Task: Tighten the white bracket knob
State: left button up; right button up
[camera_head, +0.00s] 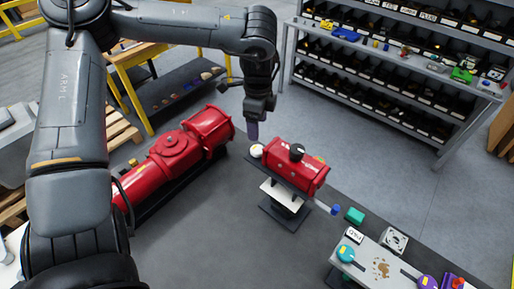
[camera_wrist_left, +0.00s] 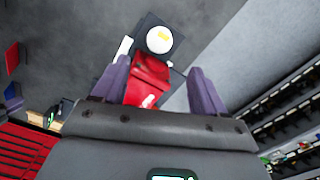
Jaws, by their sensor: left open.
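The white knob (camera_head: 257,150) is at the left end of a small red actuator (camera_head: 297,165) in the head view. In the left wrist view the round white knob (camera_wrist_left: 159,40) has a yellow mark and shows beyond the fingertips. The red actuator (camera_wrist_left: 150,80) shows between the fingers there. My left gripper (camera_head: 252,132) points down just above the knob in the head view. In the left wrist view its purple fingers (camera_wrist_left: 158,66) are spread apart with nothing held between them. I cannot tell the exact gap to the knob. My right gripper is not in view.
The small actuator sits on a stand on the dark table (camera_head: 230,225). A large red actuator (camera_head: 180,155) lies to its left. A panel (camera_head: 385,268) with coloured knobs is at the front right. A shelf rack (camera_head: 400,60) stands behind. The table front centre is clear.

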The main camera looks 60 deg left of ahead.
aim_at(257, 149)
pick_arm(q)
notch_tip(257, 149, down, 10)
jog(key=shift+f+p, duration=0.1)
jog(key=shift+p, duration=0.5)
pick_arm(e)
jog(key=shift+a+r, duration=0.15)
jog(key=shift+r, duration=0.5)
pick_arm(q)
jog(key=c, duration=1.1)
jog(key=shift+o, duration=0.2)
jog(key=shift+f+m+b, duration=0.1)
jog(key=shift+m+b, duration=1.55)
jog(key=shift+m, duration=0.05)
jog(key=m+b, duration=0.1)
jog(key=m, duration=0.2)
jog(key=shift+b, duration=0.35)
jog(key=shift+m+b, duration=0.4)
jog(key=shift+m, duration=0.8)
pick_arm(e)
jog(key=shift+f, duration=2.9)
pick_arm(q)
jog(key=shift+r, duration=0.2)
